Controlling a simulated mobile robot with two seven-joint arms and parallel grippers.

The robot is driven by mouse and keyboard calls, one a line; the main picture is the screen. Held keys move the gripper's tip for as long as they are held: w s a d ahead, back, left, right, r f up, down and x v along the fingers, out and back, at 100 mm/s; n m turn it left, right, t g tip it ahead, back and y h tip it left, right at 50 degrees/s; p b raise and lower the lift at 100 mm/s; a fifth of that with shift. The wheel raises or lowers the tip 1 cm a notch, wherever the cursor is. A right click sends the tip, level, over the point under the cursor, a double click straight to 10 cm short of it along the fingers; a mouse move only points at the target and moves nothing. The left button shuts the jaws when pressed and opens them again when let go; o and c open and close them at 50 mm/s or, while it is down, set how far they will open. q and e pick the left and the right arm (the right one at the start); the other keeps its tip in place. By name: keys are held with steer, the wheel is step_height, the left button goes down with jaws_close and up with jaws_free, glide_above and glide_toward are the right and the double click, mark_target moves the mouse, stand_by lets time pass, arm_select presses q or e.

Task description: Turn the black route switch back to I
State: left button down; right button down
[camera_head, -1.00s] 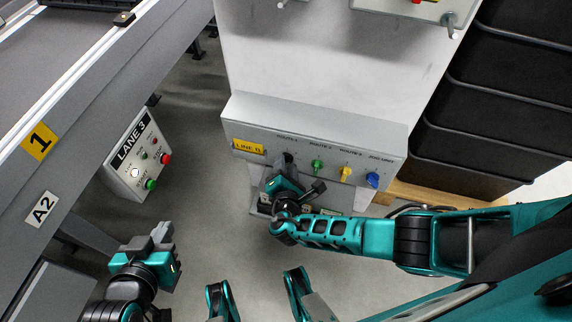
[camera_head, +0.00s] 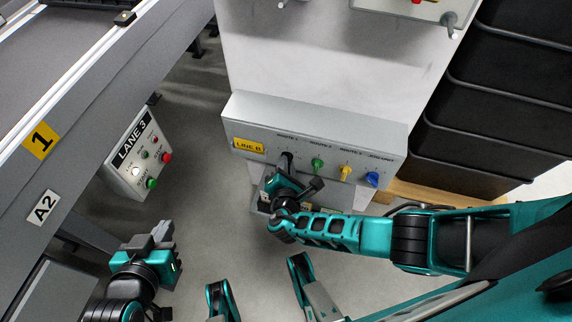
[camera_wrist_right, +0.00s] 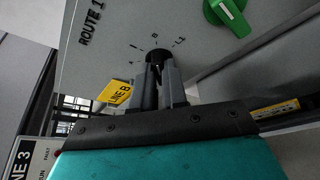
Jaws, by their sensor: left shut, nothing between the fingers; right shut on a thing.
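The black route switch (camera_wrist_right: 157,55) sits under the ROUTE 1 label on the grey LINE B panel (camera_head: 392,143). Marks stand around it in the right wrist view, with a 0 mark in the middle. My right gripper (camera_wrist_right: 159,72) has its fingers shut on the switch, and it also shows at the panel's left part in the head view (camera_head: 287,162). The fingers cover most of the switch, so I cannot tell which mark it points to. My left gripper (camera_head: 163,230) is shut and empty, low at the left, away from the panel.
Green (camera_head: 318,164), yellow (camera_head: 346,172) and blue (camera_head: 372,179) knobs sit in a row right of the black switch. A LANE 3 box (camera_head: 132,158) with buttons stands left, beside the conveyor (camera_head: 75,110). Black crates (camera_head: 490,110) are stacked at right.

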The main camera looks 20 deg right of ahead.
arm_select(q)
steer(key=shift+s+a+r+p, duration=0.15)
steer(key=shift+s+a+p, duration=0.1)
steer(key=shift+p, duration=0.3)
arm_select(e)
steer(key=shift+w+a+r+n+g+h, duration=0.15)
steer(key=shift+n+g+h, duration=0.55)
steer(key=shift+n, duration=0.65)
steer(key=shift+w+a+n+g+h, duration=0.1)
steer(key=shift+n+g+h, duration=0.55)
steer(key=shift+n, duration=0.7)
steer(key=c, duration=1.2)
jaws_free()
arm_select(q)
steer(key=shift+w+r, duration=0.1)
arm_select(e)
steer(key=shift+o, duration=0.2)
arm_select(q)
steer(key=shift+r, duration=0.15)
